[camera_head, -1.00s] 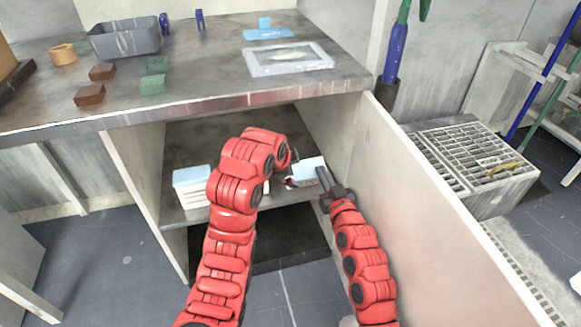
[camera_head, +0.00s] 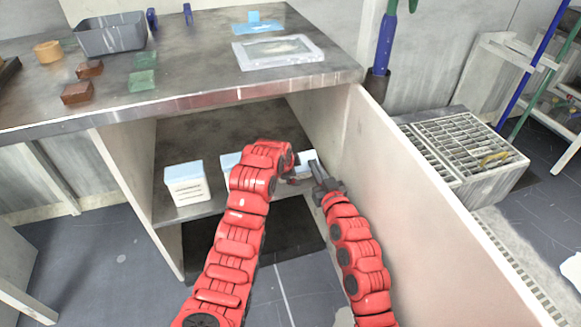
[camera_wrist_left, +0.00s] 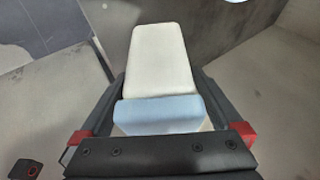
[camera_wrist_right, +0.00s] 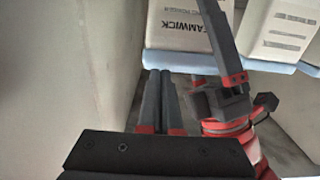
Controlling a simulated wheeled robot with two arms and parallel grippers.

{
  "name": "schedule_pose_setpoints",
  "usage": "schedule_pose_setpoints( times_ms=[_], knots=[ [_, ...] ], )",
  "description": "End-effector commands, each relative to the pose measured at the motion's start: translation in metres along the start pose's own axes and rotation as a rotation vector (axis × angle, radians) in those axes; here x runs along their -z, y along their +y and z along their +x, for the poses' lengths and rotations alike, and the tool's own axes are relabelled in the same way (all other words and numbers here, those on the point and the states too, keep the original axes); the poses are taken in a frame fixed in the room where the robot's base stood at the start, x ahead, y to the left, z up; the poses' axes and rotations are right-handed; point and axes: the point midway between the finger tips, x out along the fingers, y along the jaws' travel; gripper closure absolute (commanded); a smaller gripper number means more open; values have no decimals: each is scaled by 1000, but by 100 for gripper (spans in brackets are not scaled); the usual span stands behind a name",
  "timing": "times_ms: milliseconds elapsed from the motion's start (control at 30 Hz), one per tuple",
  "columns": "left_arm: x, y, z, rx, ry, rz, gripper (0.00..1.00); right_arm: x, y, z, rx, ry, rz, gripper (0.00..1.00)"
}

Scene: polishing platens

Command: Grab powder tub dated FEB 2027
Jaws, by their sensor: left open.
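Several white tubs with pale blue lids stand on the cabinet shelf. The left tub (camera_head: 186,186) is in full view, a second tub (camera_head: 230,160) is mostly behind my left arm, and another (camera_head: 309,160) shows beside the right fingers. In the left wrist view a tub (camera_wrist_left: 163,62) stands between the spread fingers of my left gripper (camera_wrist_left: 160,95); firm contact is not visible. My right gripper (camera_wrist_right: 160,78) has its fingers together and empty, near the cabinet's right side. In the right wrist view, a tub (camera_wrist_right: 180,25) shows upside-down lettering ending "EAMWICK". No date is readable.
The cabinet's right panel (camera_head: 400,185) stands close beside my right arm. The worktop (camera_head: 190,75) overhangs the shelf and bears a grey bin (camera_head: 110,38), coloured blocks and a clear-framed tray (camera_head: 278,52). A grated box (camera_head: 465,150) stands outside on the right.

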Motion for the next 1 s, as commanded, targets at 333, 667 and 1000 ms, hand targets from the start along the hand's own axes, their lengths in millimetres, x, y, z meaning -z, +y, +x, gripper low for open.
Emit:
schedule_pose_setpoints(
  times_ms=[333,667,1000],
  knots=[
    [0,0,2,1,0,0,5,-6,0,0,0,-13,0,100],
    [0,0,2,1,0,0,65,-6,0,0,0,-13,0,100],
    [0,0,2,0,0,0,100,-6,0,0,0,-13,0,100]
  ],
)
